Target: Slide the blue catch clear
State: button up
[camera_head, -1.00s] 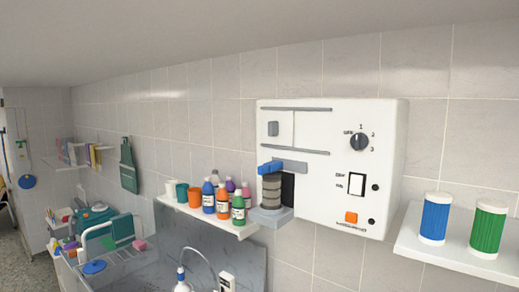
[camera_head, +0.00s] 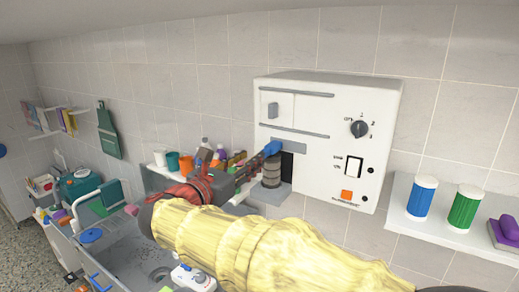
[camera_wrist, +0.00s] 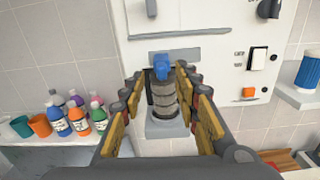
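The blue catch (camera_head: 271,148) sits on the front of the white wall box (camera_head: 315,125), at the left end of a grey strip and above a grey ribbed cylinder (camera_head: 271,172). In the wrist view the catch (camera_wrist: 163,70) shows just beyond and between my fingertips. My gripper (camera_wrist: 159,76) is open, with a finger on each side of the catch and the cylinder (camera_wrist: 164,100). In the head view my gripper (camera_head: 262,160) reaches in from the left, close to the catch. I cannot tell whether a finger touches it.
The box carries a dark dial (camera_head: 359,129), a rocker switch (camera_head: 353,167) and an orange button (camera_head: 346,195). Bottles and cups (camera_wrist: 75,115) stand on a shelf to the left. Blue (camera_head: 422,198) and green (camera_head: 465,208) canisters stand on a right shelf. A sink lies below.

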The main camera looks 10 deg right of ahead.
aim_at(264, 149)
jog(key=shift+n, duration=0.3)
jog(key=p+x, duration=0.1)
jog(key=x, duration=0.7)
jog(key=shift+s+f, duration=0.1)
jog(key=shift+c, duration=0.9)
grip_shut()
